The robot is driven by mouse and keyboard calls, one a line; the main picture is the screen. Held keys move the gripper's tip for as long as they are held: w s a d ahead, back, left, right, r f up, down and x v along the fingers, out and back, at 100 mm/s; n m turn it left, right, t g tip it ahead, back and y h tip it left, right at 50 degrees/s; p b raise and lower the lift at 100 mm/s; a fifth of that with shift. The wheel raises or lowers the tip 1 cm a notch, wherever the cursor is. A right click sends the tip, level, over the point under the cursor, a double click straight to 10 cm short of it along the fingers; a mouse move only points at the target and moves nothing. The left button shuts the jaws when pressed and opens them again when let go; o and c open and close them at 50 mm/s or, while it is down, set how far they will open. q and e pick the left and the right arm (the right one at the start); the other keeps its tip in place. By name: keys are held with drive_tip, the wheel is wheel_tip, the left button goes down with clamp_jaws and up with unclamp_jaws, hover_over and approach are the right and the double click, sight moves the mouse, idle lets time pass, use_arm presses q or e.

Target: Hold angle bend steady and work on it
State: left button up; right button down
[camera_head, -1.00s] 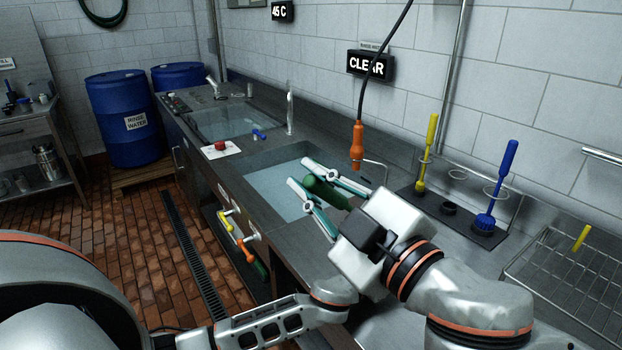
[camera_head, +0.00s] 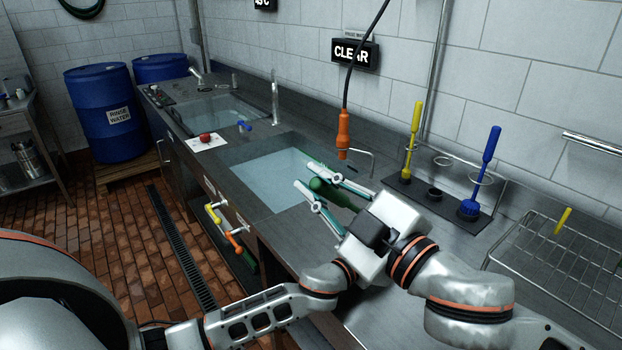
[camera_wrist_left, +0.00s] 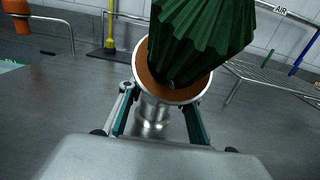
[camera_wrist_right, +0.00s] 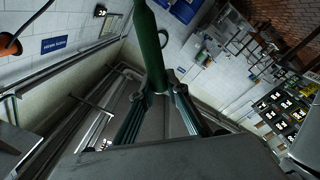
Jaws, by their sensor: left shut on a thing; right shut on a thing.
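The angle bend (camera_wrist_left: 153,115) is a silver metal pipe with a round flanged mouth, orange-brown inside, in the left wrist view. My right gripper (camera_wrist_right: 158,92) is shut on a green rod (camera_wrist_right: 148,40) in the right wrist view. In the head view my right gripper (camera_head: 322,188) has a green piece (camera_head: 335,192) between its teal fingers. My left gripper is hidden there.
A water-filled sink (camera_head: 270,180) lies beyond my right gripper. An orange-handled hanging tool (camera_head: 343,130) is behind it. A yellow brush (camera_head: 411,140) and a blue brush (camera_head: 482,170) stand in a rack, with a wire rack (camera_head: 560,270) at the right.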

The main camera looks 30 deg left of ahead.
sight(345, 203)
drive_tip(key=shift+w+d+f, duration=0.3)
drive_tip(key=shift+w+f, duration=0.5)
drive_tip(key=shift+f, duration=0.05)
drive_tip(key=shift+w+d+f, duration=0.35)
drive_tip(key=shift+w+f, duration=0.5)
drive_tip(key=shift+f, duration=0.05)
drive_tip(key=shift+w+d+f, duration=0.3)
drive_tip(key=shift+w+f, duration=0.55)
drive_tip(key=shift+f, duration=0.05)
drive_tip(key=shift+s+a+r, duration=0.25)
drive_tip(key=shift+s+r, duration=0.45)
drive_tip(key=shift+r, duration=0.05)
drive_tip(key=shift+s+a+r, duration=0.3)
drive_tip(key=shift+s+r, duration=0.35)
drive_tip(key=shift+r, duration=0.05)
drive_tip(key=shift+s+a+r, duration=0.25)
drive_tip(key=shift+s+r, duration=0.45)
drive_tip(key=shift+r, duration=0.05)
drive_tip(key=shift+w+d+f, duration=0.3)
drive_tip(key=shift+w+f, duration=0.4)
drive_tip(key=shift+f, duration=0.05)
drive_tip(key=shift+w+d+f, duration=0.25)
drive_tip(key=shift+w+f, duration=0.45)
drive_tip(key=shift+f, duration=0.05)
drive_tip(key=shift+w+d+f, duration=0.3)
drive_tip(key=shift+w+f, duration=0.4)
drive_tip(key=shift+f, duration=0.05)
